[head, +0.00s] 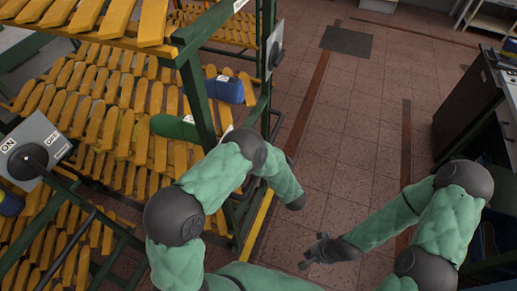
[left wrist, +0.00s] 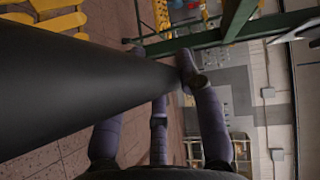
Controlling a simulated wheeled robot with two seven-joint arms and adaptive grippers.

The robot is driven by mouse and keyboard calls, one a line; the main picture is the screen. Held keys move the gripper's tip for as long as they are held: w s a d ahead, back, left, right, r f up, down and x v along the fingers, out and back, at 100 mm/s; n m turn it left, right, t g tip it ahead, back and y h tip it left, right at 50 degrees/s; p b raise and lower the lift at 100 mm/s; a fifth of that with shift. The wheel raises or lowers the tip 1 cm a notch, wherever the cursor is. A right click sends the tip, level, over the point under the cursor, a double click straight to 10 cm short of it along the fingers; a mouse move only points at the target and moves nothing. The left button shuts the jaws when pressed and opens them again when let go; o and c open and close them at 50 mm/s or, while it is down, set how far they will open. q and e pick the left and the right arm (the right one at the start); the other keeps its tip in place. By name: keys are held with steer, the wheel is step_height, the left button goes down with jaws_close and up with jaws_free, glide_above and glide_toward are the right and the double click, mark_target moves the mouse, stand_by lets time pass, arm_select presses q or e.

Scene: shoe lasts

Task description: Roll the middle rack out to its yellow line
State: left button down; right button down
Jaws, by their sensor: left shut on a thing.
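Racks with green frames and rows of yellow wooden pegs (head: 120,100) fill the left of the head view; I cannot tell for sure which is the middle one. A yellow line (head: 256,228) shows on the floor at their right edge. My left arm reaches across the front of the racks, and its gripper is hidden in the head view. In the left wrist view, my left gripper (left wrist: 165,62) is shut on a thick dark round bar (left wrist: 80,85), beside a green frame (left wrist: 225,30). My right gripper (head: 318,251) is open and empty above the floor.
A grey ON/OFF panel (head: 38,145) with a black knob is at the left, another panel (head: 275,48) at the rack's far end. A green last (head: 175,127) and a blue one (head: 226,90) sit on the pegs. The tiled floor (head: 340,140) is clear before a dark cabinet (head: 468,95).

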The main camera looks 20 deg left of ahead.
arm_select(q)
steer(key=shift+d+f, duration=0.15)
steer(key=c, duration=1.2)
jaws_free()
steer(key=o, duration=0.4)
steer(key=shift+d, duration=0.15)
steer(key=shift+c, duration=0.2)
steer(key=v, duration=1.2)
steer(key=shift+s, duration=0.1)
